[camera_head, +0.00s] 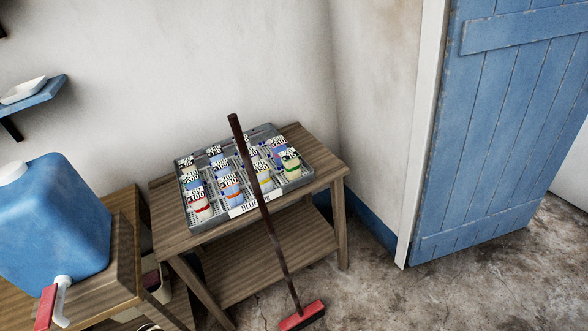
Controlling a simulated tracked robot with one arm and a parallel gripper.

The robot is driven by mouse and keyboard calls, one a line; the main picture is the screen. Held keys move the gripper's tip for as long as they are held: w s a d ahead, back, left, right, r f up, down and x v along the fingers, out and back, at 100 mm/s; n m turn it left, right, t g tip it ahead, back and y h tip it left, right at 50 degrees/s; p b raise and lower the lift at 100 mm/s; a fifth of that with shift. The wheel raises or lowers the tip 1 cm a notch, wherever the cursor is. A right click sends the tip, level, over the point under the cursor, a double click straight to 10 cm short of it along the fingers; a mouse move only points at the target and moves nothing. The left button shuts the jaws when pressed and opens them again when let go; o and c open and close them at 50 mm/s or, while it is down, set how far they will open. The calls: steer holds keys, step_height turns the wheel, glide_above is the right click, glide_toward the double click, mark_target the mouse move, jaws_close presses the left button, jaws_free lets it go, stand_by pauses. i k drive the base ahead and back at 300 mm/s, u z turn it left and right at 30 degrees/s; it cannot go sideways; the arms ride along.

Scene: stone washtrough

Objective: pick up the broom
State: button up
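The broom has a long dark brown handle (262,205) and a red head (303,315). It stands tilted, with its head on the floor near the bottom edge of the view. The handle rises up and to the left, in front of the small wooden table (328,168) and the tray on it. I cannot tell whether the handle touches the table or the tray. My gripper does not show in this view.
A grey tray (300,186) of several labelled bottles sits on the table. At left, a blue canister (62,215) with a red-handled tap (47,305) stands on another wooden table (122,245). A blue door (500,130) is at right. The stained floor (420,300) before it is clear.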

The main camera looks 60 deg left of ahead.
mark_target(305, 316)
steer(key=z, duration=0.35)
steer(key=k, duration=1.1)
steer(key=u, duration=1.4)
steer(key=i, duration=1)
steer(key=z, duration=0.05)
